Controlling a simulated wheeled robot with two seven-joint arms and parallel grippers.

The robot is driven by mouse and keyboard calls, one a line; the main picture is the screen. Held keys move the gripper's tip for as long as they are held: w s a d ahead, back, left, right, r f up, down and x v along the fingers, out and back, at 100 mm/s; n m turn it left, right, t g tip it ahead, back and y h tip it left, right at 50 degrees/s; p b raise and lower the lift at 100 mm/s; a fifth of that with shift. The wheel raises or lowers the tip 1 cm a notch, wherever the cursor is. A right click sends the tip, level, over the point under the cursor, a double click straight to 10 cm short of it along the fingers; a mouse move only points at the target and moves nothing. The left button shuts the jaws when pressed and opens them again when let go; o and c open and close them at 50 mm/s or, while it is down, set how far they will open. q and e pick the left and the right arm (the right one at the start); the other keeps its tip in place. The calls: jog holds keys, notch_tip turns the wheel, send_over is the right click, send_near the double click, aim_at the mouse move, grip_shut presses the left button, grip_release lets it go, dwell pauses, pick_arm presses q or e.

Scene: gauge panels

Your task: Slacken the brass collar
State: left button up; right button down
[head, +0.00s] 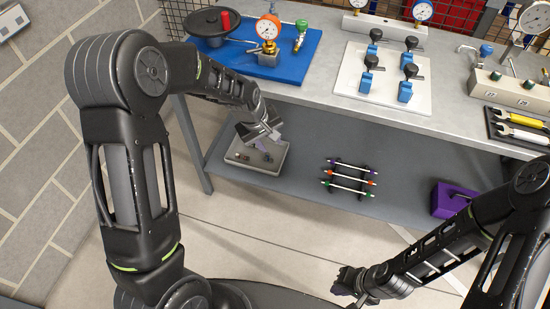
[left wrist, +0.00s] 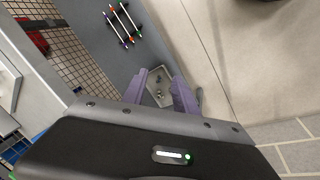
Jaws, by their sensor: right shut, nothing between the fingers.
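An orange-rimmed gauge (head: 268,29) stands on a blue mat (head: 303,65) at the back left of the bench. A brass collar (head: 269,47) shows just under its dial, above a grey block (head: 270,59). My left gripper (head: 273,141) is in front of the bench, below the bench top and well apart from the collar. In the left wrist view its two purple fingers (left wrist: 158,76) are spread with nothing held between them. My right gripper (head: 340,284) is low at the bottom of the head view, shut and empty, far from the bench top.
A dark round pan-like thing (head: 207,24), a red cylinder (head: 225,20) and a green-topped fitting (head: 301,35) share the mat. A white board (head: 355,92) with several blue valves is to the right. A grey tray (head: 270,173) and a rack (head: 349,178) lie on the lower shelf.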

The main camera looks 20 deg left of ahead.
pick_arm(q)
jog(key=shift+m, duration=0.9)
jog(key=shift+s+d+f, duration=0.4)
jog(key=shift+d+f, duration=0.05)
jog(key=shift+f, duration=0.25)
jog(key=shift+s+d+f, duration=0.4)
jog(key=shift+f, duration=0.25)
jog(key=shift+s+d+f, duration=0.4)
jog(key=shift+d+f, duration=0.05)
jog(key=shift+f, duration=0.25)
jog(key=shift+c, duration=0.3)
